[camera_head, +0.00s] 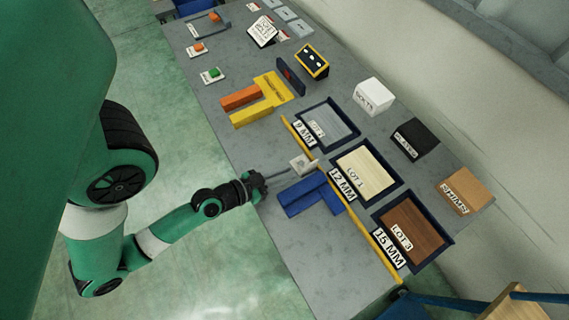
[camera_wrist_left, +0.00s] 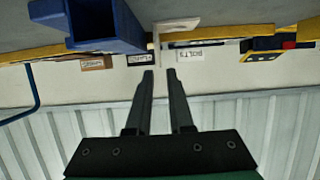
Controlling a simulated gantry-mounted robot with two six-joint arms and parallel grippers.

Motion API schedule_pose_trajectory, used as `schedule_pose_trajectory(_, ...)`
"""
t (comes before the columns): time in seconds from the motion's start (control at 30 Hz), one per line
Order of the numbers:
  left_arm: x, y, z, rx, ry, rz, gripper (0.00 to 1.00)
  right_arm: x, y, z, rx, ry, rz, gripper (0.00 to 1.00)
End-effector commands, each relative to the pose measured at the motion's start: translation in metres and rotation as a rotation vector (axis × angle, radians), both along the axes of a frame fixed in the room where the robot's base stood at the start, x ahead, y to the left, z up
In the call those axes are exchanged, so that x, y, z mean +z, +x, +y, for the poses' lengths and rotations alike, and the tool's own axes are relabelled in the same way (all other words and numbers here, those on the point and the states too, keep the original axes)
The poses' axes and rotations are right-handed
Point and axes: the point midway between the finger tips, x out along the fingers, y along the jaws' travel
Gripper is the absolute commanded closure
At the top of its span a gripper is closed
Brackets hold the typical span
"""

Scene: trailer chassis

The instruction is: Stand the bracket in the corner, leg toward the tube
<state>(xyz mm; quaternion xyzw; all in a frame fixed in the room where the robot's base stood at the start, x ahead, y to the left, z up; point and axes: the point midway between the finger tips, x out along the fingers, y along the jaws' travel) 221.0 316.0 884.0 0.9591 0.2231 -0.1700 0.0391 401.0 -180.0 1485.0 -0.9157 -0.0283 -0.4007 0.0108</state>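A blue tube piece (camera_head: 303,190) lies on the grey table in the head view, with another blue length joined across it. Its square hollow end (camera_wrist_left: 100,22) shows at the top left of the left wrist view. A small pale bracket (camera_head: 302,163) is beside the blue tubes, toward the yellow strip. In the left wrist view the bracket (camera_wrist_left: 157,42) shows a thin upright plate and a leg reaching right. My left gripper (camera_head: 287,170) is at the bracket. Its fingertips (camera_wrist_left: 160,75) are a narrow gap apart, just short of the plate. My right gripper is out of view.
A yellow strip (camera_head: 375,243) runs along the table before labelled trays (camera_head: 343,125). Orange (camera_head: 240,98) and yellow (camera_head: 252,114) bars lie farther up. White (camera_head: 372,96), black and brown boxes stand behind. The table's near-right part (camera_head: 325,255) is clear.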

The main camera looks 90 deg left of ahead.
Motion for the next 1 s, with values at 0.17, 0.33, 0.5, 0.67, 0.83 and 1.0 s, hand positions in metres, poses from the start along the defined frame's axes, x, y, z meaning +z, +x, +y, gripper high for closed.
schedule_pose_trajectory(0.17,0.003,-0.003,-0.002,-0.001,0.001,-0.002,0.80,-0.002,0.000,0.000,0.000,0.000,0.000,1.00)
schedule_pose_trajectory(0.33,0.004,-0.002,-0.002,-0.001,0.001,-0.003,0.80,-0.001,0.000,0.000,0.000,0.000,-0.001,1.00)
schedule_pose_trajectory(0.5,0.008,0.003,0.000,-0.008,0.009,-0.013,0.80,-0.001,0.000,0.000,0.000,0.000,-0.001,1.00)
schedule_pose_trajectory(0.67,0.054,0.064,0.012,-0.098,0.086,-0.130,0.80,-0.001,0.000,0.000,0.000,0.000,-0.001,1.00)
schedule_pose_trajectory(0.83,0.180,0.171,0.001,-0.262,0.217,-0.378,0.80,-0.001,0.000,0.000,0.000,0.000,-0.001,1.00)
schedule_pose_trajectory(1.0,0.340,0.231,-0.049,-0.381,0.296,-0.657,0.80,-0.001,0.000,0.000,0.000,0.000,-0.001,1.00)
